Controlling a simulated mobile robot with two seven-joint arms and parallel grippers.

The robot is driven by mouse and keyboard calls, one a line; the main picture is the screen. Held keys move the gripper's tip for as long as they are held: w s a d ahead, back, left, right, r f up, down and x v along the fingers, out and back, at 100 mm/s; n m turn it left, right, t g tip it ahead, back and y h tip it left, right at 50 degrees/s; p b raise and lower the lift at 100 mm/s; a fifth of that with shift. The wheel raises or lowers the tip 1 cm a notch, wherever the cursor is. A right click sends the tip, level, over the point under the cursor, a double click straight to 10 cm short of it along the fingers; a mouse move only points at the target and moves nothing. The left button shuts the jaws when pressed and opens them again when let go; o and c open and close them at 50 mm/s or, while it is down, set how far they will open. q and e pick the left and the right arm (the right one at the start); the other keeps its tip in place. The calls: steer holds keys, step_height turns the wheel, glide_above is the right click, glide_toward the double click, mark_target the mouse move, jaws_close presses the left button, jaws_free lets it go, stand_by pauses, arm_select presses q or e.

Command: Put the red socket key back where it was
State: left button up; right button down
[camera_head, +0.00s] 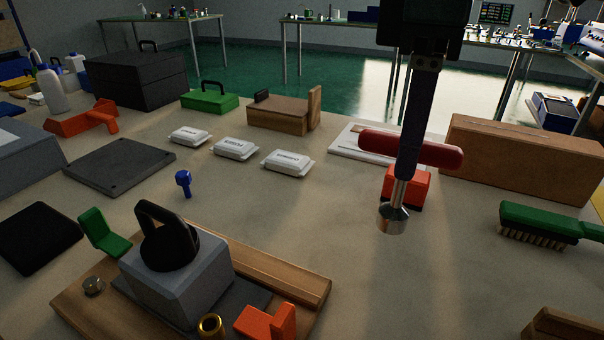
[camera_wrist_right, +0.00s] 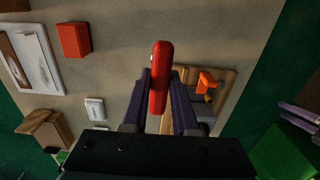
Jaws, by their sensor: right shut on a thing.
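The red socket key has a red cross handle (camera_head: 446,155) and a metal shaft with a round silver socket (camera_head: 393,218) pointing down. My right gripper (camera_head: 409,160) is shut on the handle, which also shows between the two fingers in the right wrist view (camera_wrist_right: 159,75). The key hangs almost upright, with its socket in front of an orange-red block (camera_head: 421,188) in the head view. That block also shows in the right wrist view (camera_wrist_right: 73,40), left of the handle. Whether the socket touches the bench cannot be told. My left gripper is out of view.
The press fixture (camera_head: 175,280) on its wooden board stands front left, with a blue key (camera_head: 183,181) behind it. Several white packets (camera_head: 288,162) lie mid-bench. A cardboard box (camera_head: 525,160) and green brush (camera_head: 545,221) are at right. The bench middle front is clear.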

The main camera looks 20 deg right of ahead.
mark_target(396, 211)
step_height(396, 211, down, 6)
steer(key=shift+r+b, duration=0.25)
steer(key=shift+b, duration=0.25)
step_height(396, 211, down, 5)
steer(key=shift+f+b, duration=0.15)
steer(key=shift+b, duration=0.65)
steer(key=shift+f, duration=0.2)
steer(key=c, duration=0.7)
jaws_free()
